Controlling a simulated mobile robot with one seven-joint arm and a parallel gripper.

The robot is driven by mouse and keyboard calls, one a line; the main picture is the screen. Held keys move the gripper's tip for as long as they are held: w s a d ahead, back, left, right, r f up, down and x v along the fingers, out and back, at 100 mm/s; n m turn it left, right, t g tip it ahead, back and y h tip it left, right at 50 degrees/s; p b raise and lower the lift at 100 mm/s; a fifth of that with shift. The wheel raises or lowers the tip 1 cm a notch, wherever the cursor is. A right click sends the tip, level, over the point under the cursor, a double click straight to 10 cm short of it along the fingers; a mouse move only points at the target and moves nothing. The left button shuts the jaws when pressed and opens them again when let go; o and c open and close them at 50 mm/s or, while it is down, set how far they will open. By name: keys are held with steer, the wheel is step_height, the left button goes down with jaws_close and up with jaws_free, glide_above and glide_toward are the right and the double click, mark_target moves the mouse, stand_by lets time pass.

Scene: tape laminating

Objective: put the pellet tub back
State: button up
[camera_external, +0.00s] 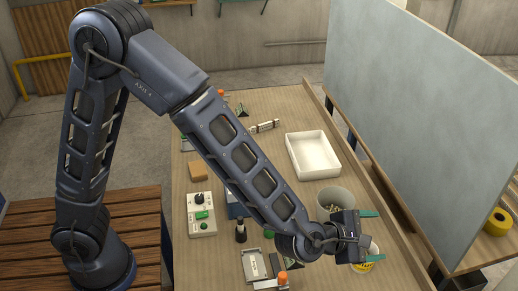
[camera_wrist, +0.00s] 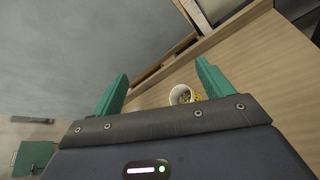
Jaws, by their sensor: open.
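A white tub with a yellow marking (camera_external: 362,267) stands at the front right of the bench, partly hidden by my gripper in the external view. In the wrist view a white tub (camera_wrist: 179,95) with grainy contents and yellow at its side shows beyond the fingertips, nearer the right finger. I take these for the same tub. My gripper (camera_external: 372,236) is open, with its green fingers spread and pointing right. In the wrist view my gripper (camera_wrist: 160,78) has nothing between its fingers. A grey-white bucket (camera_external: 328,199) with pale pellets inside stands just behind the gripper.
A white tray (camera_external: 313,155) lies behind the bucket. A control box (camera_external: 202,214), a dark bottle (camera_external: 240,232) and a metal fixture with an orange knob (camera_external: 268,271) are to the left. A raised edge and an upright grey panel (camera_external: 420,110) border the right side.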

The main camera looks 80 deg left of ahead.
steer(key=s+a+r+m+g+h, duration=0.25)
steer(key=s+r+m, duration=0.35)
steer(key=s+m, duration=0.3)
steer(key=s+a+r+m+g+h, duration=0.1)
steer(key=s+a+r+m+h, duration=0.15)
steer(key=s+r+m, duration=0.55)
steer(key=s+a+m+g+y, duration=0.1)
steer(key=s+a+m, duration=0.3)
steer(key=s, duration=0.5)
steer(key=s+a+f+m+g+y, duration=0.1)
steer(key=s+a+m, duration=0.4)
steer(key=s, duration=0.5)
steer(key=s+a+f+m+g+y, duration=0.1)
steer(key=s+a+m+g, duration=0.2)
steer(key=s, duration=0.6)
steer(key=a+m, duration=0.2)
steer(key=shift+s+a+f, duration=0.15)
steer(key=shift+s+a, duration=0.05)
steer(key=shift+a, duration=0.15)
